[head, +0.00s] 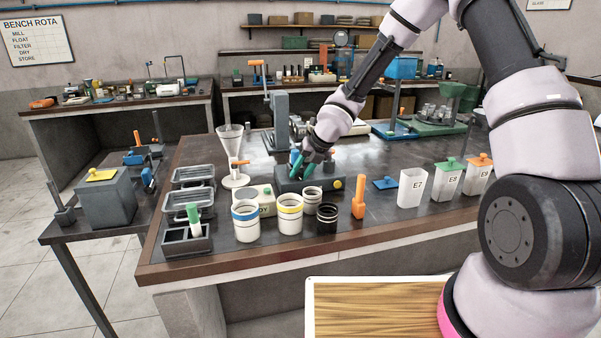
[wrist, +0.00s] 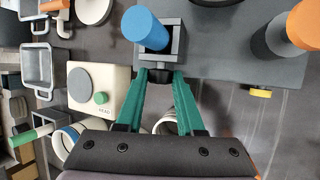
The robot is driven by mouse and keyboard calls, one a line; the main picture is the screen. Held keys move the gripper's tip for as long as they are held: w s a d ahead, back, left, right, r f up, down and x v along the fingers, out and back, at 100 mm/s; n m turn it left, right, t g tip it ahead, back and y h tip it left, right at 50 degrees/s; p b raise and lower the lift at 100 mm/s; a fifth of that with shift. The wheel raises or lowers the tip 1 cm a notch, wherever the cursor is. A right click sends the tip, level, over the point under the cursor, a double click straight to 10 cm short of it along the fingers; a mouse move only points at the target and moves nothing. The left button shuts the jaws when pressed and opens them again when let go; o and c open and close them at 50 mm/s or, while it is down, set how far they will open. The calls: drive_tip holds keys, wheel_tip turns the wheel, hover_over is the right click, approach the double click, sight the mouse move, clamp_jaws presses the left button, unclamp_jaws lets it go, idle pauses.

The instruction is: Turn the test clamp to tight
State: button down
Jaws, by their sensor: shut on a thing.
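What I take for the test clamp is a grey bracket with a blue cylindrical handle (wrist: 147,27), standing on a dark grey base block (wrist: 225,55). My gripper (wrist: 161,75) has its two green fingers closed around a small dark grey part at the bracket's near end. The handle points up and left in the wrist view. In the head view my gripper (head: 299,162) reaches down at the grey base block (head: 293,184) on the bench. My fingers and wrist hide most of the clamp there. No tight marking is readable.
An orange handle (wrist: 291,30) stands on the right of the block, above a yellow knob (wrist: 260,93). A cream box with a green knob (wrist: 100,98) is at left. Ringed jars (head: 289,217) stand in front, and an orange-handled tool (head: 358,199) stands to their right.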

drive_tip(key=shift+s+f, duration=0.1)
drive_tip(key=c, duration=0.5)
unclamp_jaws()
drive_tip(key=shift+d+r, duration=0.2)
drive_tip(key=shift+r, duration=0.3)
drive_tip(key=v, duration=1)
drive_tip(key=shift+s+f, duration=0.1)
